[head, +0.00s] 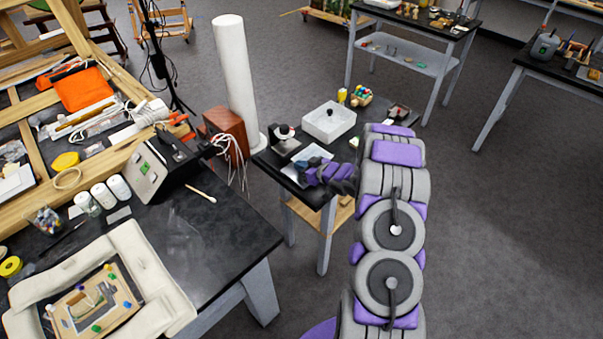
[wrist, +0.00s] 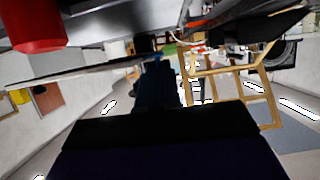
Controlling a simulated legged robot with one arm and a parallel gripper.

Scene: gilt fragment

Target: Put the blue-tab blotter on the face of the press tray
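My gripper (head: 312,174) is low over the near end of the small black table in the head view. A pale, bluish-white flat piece (head: 315,152) lies beside and partly behind it; I cannot tell whether it is the blotter or part of the press tray. No blue tab can be made out on it. In the wrist view my gripper (wrist: 157,85) is a dark shape with a small blue spot near its tip. I cannot tell whether its fingers are apart or hold anything. The press tray cannot be identified surely.
A white box (head: 328,122) stands behind the gripper on the small table. A dark device (head: 284,138) stands left of it. A tall white cylinder (head: 236,80) and brown box (head: 226,133) stand left of the table. A large black workbench (head: 215,235) is at left, with a cream cushion (head: 165,290).

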